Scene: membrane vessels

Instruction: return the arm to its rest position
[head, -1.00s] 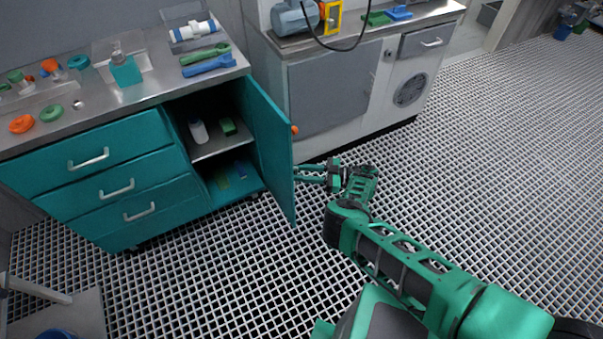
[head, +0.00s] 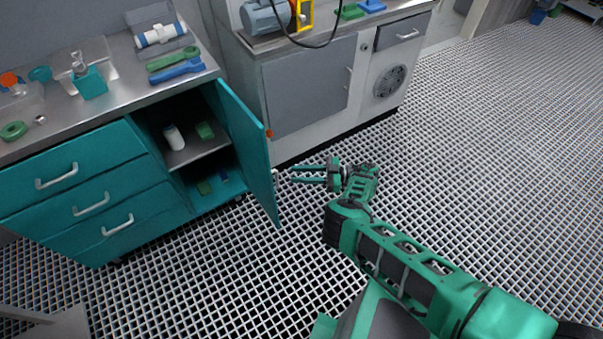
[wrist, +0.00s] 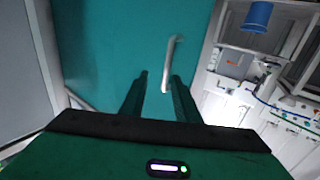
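My arm (head: 410,262) reaches out over the grated floor in the head view, low in front of the open teal cabinet door (head: 250,150). My gripper (head: 292,173) is open, its two fingers apart and pointing at the outer side of that door. It is empty, a short gap from the door. In the wrist view the fingers of my gripper (wrist: 160,78) show apart, with the pale door handle (wrist: 171,62) seen ahead between and above the tips. The fingers do not appear to touch the handle.
The open cabinet (head: 188,140) holds a white bottle (head: 173,136) and a green block (head: 205,131). A grey-fronted counter (head: 310,95) stands behind the door. The grated floor (head: 480,150) to the right of my arm is clear.

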